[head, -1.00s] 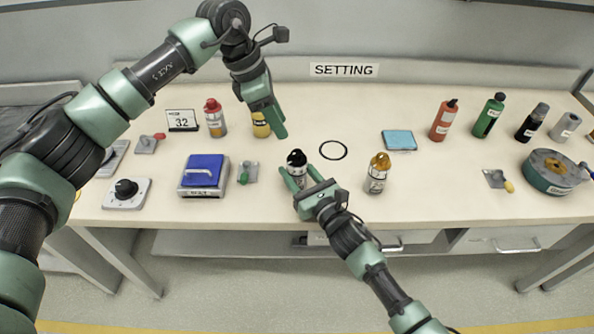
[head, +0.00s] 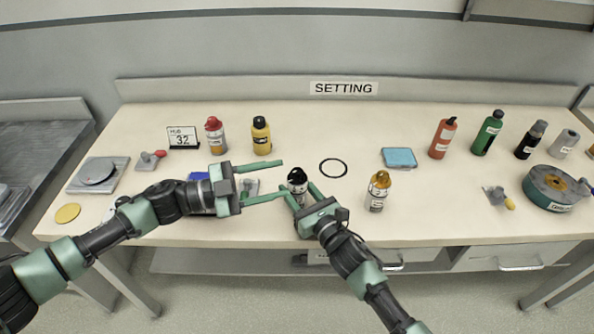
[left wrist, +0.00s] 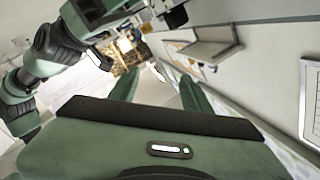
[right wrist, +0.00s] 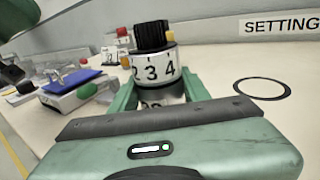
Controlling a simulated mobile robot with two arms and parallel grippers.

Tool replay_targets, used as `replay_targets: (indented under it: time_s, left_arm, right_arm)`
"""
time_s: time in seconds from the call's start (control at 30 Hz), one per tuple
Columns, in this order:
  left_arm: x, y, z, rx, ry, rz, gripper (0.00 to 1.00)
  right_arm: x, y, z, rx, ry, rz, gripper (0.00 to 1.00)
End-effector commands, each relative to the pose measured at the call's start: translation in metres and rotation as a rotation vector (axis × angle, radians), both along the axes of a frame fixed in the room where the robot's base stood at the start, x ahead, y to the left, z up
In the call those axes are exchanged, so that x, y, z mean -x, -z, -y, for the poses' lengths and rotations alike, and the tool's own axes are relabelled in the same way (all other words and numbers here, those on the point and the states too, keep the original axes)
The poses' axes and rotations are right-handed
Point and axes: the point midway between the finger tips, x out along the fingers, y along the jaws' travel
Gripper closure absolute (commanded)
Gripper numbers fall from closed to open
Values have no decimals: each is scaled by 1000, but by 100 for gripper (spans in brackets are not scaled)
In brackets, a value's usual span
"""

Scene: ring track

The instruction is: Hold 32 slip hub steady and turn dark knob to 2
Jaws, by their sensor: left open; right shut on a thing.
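The hub (head: 298,193) is a small white cylinder with a dark knob (head: 296,175) on top, upright on the table. My right gripper (head: 304,192) is shut on its lower part. In the right wrist view the dark ribbed knob (right wrist: 152,35) sits above a white band (right wrist: 155,68) marked 2, 3, 4, with 3 near the middle; the lower marking is partly hidden. My left gripper (head: 283,179) is open, its fingers pointing right, just left of the knob. I cannot tell whether they touch it. A sign (head: 183,138) reads hub 32.
A black ring outline (head: 333,168) lies right of the hub, and an amber-capped bottle (head: 377,192) stands further right. A yellow bottle (head: 261,136) and a red-capped bottle (head: 215,137) stand behind. A blue pad (head: 399,158) lies back right. My left arm covers a blue-topped device (head: 199,177).

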Motion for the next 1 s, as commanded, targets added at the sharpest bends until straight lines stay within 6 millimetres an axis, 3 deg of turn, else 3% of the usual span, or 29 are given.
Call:
replay_targets:
  time_s: [0.1,0.2,0.37,1.0]
  left_arm:
    - [-5,23,-28,115,-135,-315,51]
    - [-7,37,-43,182,-207,-486,51]
    - [-11,46,-48,227,-251,-595,51]
    - [-65,46,44,228,-251,-596,51]
  right_arm:
    - [0,0,0,1,0,-1,100]
    - [0,0,0,1,0,-1,100]
    - [0,0,0,0,0,0,100]
    - [0,0,0,0,0,0,100]
